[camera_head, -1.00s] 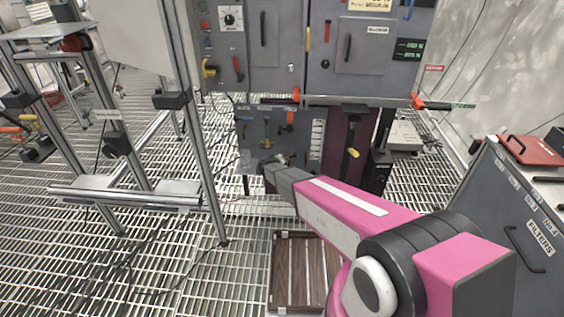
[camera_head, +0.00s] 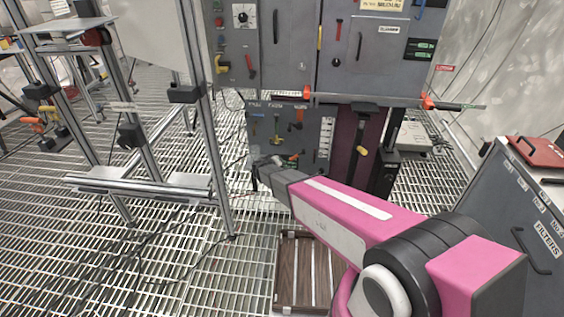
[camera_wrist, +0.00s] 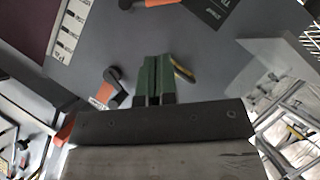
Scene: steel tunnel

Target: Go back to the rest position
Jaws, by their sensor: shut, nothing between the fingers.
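My arm reaches forward from the lower right in the head view, and my gripper (camera_head: 262,166) is small at its far end, in front of the lower tool panel (camera_head: 258,135). In the wrist view my gripper (camera_wrist: 154,80) shows two dark green fingers side by side, closed together with nothing between them. A grey panel face lies beyond them. A black and orange handle (camera_wrist: 112,84) is left of the fingers, and a yellow-edged tool (camera_wrist: 182,72) is just to their right. I cannot tell the exact gap to the panel.
A grey cabinet (camera_head: 355,70) stands behind the arm, with a rail (camera_head: 365,100) along its lower edge. A metal frame (camera_head: 215,150) stands at left. A filter cabinet (camera_head: 510,215) with a red case (camera_head: 537,151) is at right. A wooden pallet (camera_head: 292,272) lies on the grating below.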

